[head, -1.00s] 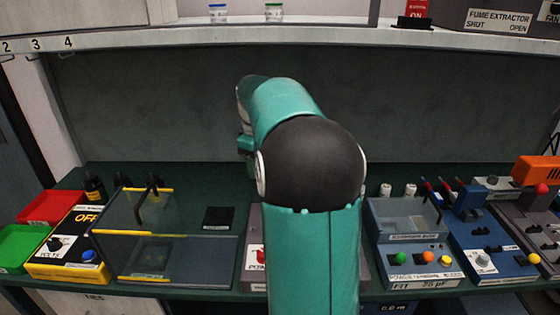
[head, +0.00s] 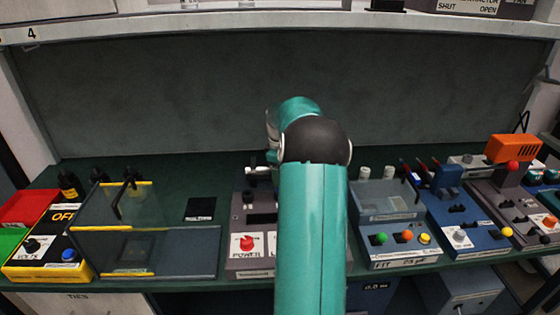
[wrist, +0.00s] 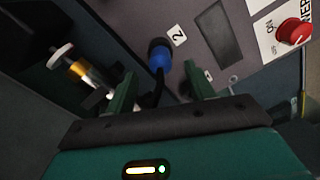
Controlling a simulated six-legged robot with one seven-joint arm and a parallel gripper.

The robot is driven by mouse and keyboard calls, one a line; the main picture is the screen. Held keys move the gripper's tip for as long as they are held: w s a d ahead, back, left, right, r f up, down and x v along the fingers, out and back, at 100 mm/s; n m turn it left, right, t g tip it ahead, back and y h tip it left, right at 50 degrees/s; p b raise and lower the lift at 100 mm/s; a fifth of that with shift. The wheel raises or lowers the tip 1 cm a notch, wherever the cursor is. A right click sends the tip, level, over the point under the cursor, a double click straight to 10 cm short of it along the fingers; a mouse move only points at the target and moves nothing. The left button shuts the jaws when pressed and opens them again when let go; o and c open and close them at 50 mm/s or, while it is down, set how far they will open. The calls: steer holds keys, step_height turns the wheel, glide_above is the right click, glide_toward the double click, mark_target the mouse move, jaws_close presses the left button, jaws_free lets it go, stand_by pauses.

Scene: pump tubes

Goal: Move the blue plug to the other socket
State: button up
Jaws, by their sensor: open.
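The blue plug (wrist: 160,57) stands in a dark socket beside a "2" label on a grey panel in the wrist view. A black cable hangs from it towards my gripper. My gripper (wrist: 161,86) is open. Its two green fingers are on either side of the plug's line, apart from it, with nothing held. A second, partly covered label (wrist: 208,75) shows by the right finger; I cannot make out another socket there.
A red knob (wrist: 295,32) is on the panel. A white-and-orange cylindrical part (wrist: 72,62) stands left of my fingers. A clear-walled enclosure (head: 185,262) is left of the power box; a blue-grey box with coloured buttons (head: 400,258) is right. A shelf (head: 200,22) runs above.

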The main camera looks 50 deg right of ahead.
step_height(320, 180, down, 5)
steer(key=shift+f, duration=0.15)
jaws_close()
stand_by(0.4)
steer(key=shift+r, duration=0.8)
stand_by(0.6)
steer(key=shift+r, duration=1.95)
